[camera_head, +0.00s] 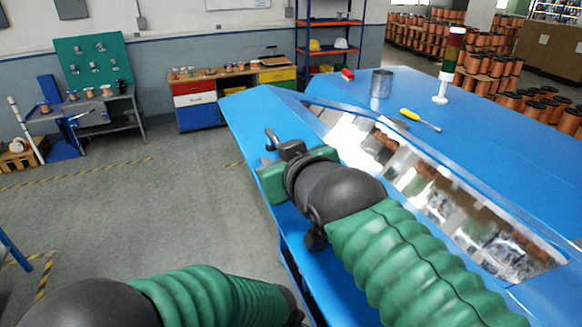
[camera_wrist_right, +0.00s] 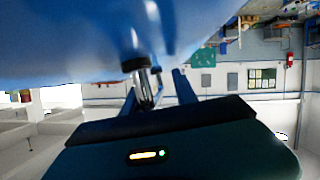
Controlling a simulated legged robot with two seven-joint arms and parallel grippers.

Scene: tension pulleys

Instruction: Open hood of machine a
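The blue machine (camera_head: 247,120) fills the right side of the head view. Its hood has a long clear window (camera_head: 420,190) and looks lowered. My right gripper (camera_head: 268,147) is at the machine's near left edge. In the right wrist view my right gripper (camera_wrist_right: 158,88) has its two dark fingers apart. A short metal handle (camera_wrist_right: 145,82) hangs from the blue surface between them, nearer the left finger. I cannot tell whether they touch. My left arm shows at the bottom of the head view, but its gripper is out of frame.
A grey metal can (camera_head: 381,84), a yellow screwdriver (camera_head: 420,120), a red object (camera_head: 347,75) and a signal light (camera_head: 450,65) stand or lie on the machine's top. A workbench (camera_head: 100,105) and drawers (camera_head: 195,105) are against the wall.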

